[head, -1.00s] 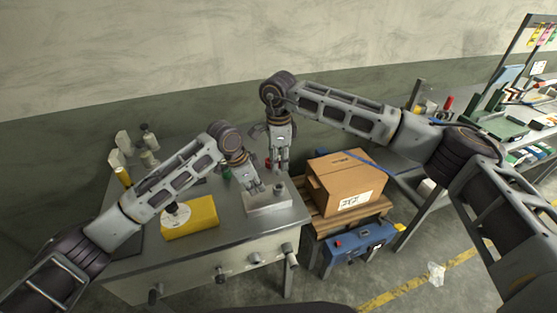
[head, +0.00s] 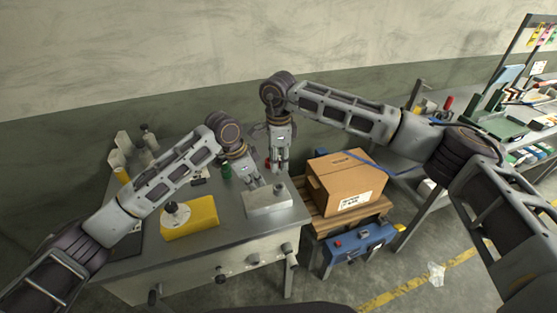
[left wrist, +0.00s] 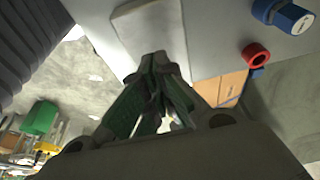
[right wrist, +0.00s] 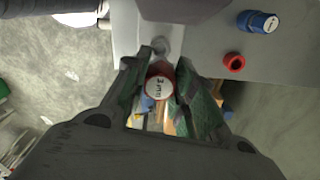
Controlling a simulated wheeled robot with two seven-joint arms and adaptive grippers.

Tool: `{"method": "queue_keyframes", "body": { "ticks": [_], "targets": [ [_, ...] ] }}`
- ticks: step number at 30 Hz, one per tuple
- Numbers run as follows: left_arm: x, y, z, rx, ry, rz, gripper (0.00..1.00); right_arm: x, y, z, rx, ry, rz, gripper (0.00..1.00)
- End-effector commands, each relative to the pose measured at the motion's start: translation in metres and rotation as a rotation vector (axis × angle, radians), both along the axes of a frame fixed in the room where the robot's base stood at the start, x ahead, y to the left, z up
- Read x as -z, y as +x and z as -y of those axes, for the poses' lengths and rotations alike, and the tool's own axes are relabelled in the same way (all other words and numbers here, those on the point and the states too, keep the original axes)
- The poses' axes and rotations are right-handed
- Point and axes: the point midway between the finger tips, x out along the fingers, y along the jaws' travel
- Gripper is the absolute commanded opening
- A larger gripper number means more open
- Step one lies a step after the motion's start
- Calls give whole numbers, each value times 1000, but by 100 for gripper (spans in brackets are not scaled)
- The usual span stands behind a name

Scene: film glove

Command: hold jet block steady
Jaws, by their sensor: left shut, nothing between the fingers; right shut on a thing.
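The jet block, a pale grey block (head: 268,201), sits on the bench near its right front corner. It also shows in the left wrist view (left wrist: 150,30). My left gripper (head: 256,183) is shut and empty at the block's rear left edge; its fingertips (left wrist: 158,60) meet in front of the block, and I cannot tell if they touch it. My right gripper (head: 280,170) is above and behind the block. In the right wrist view it is shut on a red tool (right wrist: 159,84) with a white end marked "3 mm". The tool's lower part is hidden.
A yellow block (head: 200,222) with a white round piece stands left on the bench. A blue-capped item (right wrist: 258,22) and red ring (right wrist: 234,62) lie beside the work area. A cardboard box (head: 345,183) on a pallet and a blue case (head: 360,243) are right of the bench.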

Motion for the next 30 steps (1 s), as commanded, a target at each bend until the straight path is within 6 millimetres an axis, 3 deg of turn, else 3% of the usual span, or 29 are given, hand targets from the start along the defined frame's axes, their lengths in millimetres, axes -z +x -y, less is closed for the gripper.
{"method": "queue_keyframes", "body": {
  "ticks": [15,30],
  "targets": [
    [-24,0,0,1,-1,1,0,0,0,0,0,0,0,2],
    [-27,0,0,0,-1,1,0,0,0,0,0,0,0,2]
  ]
}}
